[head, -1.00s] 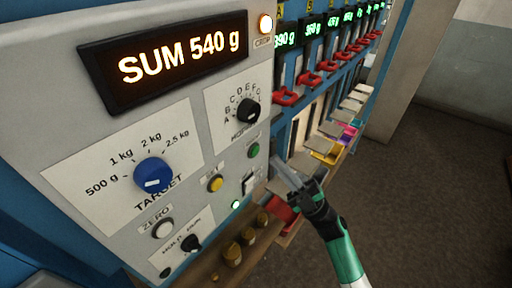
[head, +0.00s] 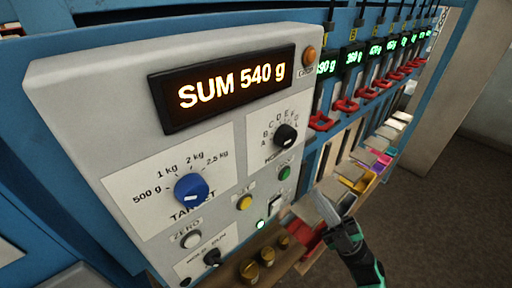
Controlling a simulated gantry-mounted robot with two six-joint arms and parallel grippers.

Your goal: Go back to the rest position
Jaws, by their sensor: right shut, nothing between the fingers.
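My left gripper is not in view.
The panel has a display (head: 230,88) reading SUM 540 g and a blue TARGET knob (head: 191,189). Several brass weights (head: 266,256) stand on a ledge below. A row of red levers (head: 346,105) runs back to the right. Open brown floor (head: 440,190) lies at the right.

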